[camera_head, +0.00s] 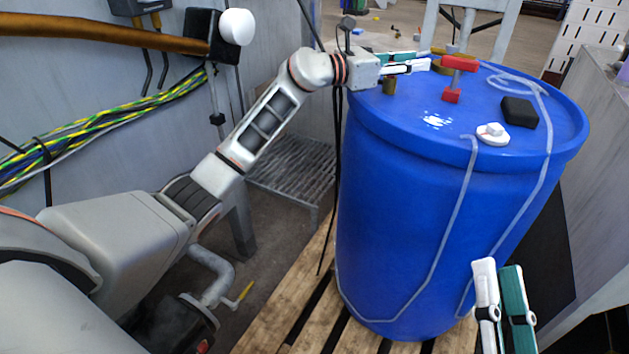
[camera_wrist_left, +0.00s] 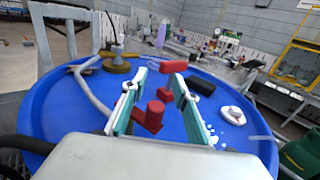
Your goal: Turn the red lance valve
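The red lance valve has a red T-shaped handle (camera_head: 459,63) on a grey stem above a red block (camera_head: 451,96), on top of the blue barrel (camera_head: 420,210). My left gripper (camera_head: 425,60) is open just left of the handle, pointing at it. In the left wrist view, a red cylinder and block (camera_wrist_left: 154,116) show in the gap between the open fingers (camera_wrist_left: 158,88). A red bar (camera_wrist_left: 172,67) shows beyond them; I see no clear contact. My right gripper (camera_head: 502,300) is low in front of the barrel, seemingly open and empty.
On the barrel lid are a black block (camera_head: 520,112), a white knob (camera_head: 493,134), a brass fitting (camera_head: 389,86) and a grey hose (camera_head: 545,100). The barrel stands on a wooden pallet (camera_head: 285,315). A grey wall with cables (camera_head: 120,110) is at left.

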